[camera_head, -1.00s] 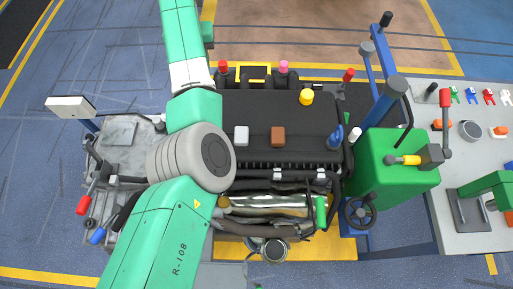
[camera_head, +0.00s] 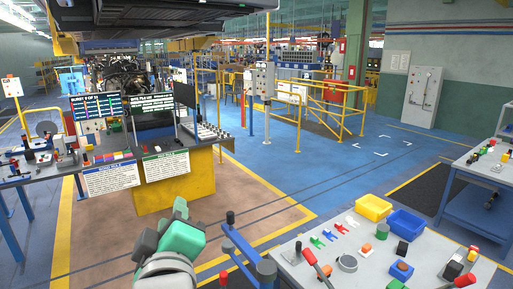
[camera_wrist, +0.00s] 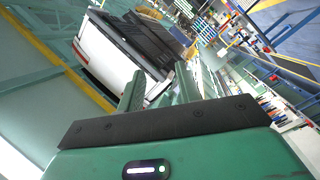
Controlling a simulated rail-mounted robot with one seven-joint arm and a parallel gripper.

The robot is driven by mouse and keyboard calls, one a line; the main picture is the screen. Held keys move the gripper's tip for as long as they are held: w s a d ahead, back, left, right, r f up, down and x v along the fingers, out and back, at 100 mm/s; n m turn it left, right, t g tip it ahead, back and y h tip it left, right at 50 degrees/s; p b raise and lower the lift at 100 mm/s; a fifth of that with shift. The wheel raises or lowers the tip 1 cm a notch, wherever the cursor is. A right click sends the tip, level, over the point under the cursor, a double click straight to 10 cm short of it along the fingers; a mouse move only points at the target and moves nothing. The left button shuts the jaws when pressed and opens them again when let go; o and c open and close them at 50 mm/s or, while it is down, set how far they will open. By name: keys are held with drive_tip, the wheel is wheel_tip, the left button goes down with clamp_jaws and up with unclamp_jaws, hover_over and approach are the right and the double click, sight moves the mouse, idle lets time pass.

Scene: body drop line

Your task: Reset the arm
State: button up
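My gripper (camera_wrist: 158,88) shows in the wrist view with its two green fingers apart and nothing between them. A car body or similar white and black shape lies far behind the fingers. In the head view my green and grey arm (camera_head: 178,240) shows at the bottom, left of the centre. I cannot make out the fingers there.
A grey worktable (camera_head: 350,262) at the lower right holds coloured clips, a yellow bin (camera_head: 373,207) and a blue bin (camera_head: 406,223). Another bench with signs and screens stands at the left. Yellow railings (camera_head: 330,105) stand farther back. Blue floor between is clear.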

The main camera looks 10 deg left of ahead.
drive_tip(key=s+d+r+m+t+h+p, duration=0.1)
drive_tip(key=s+d+r+m+t+h, duration=0.35)
drive_tip(key=s+d+r+m, duration=0.55)
drive_tip(key=s+d+r+m+t+h+p, duration=0.1)
drive_tip(key=s+d+r+m+t+h, duration=0.35)
drive_tip(key=d, duration=0.95)
wheel_tip(320, 180, up, 12)
drive_tip(key=a+m+y+p, duration=0.1)
drive_tip(key=p, duration=1.2)
drive_tip(key=shift+a+r, duration=0.15)
drive_tip(key=shift+a, duration=0.15)
drive_tip(key=shift+w, duration=0.1)
drive_tip(key=shift+c, duration=0.2)
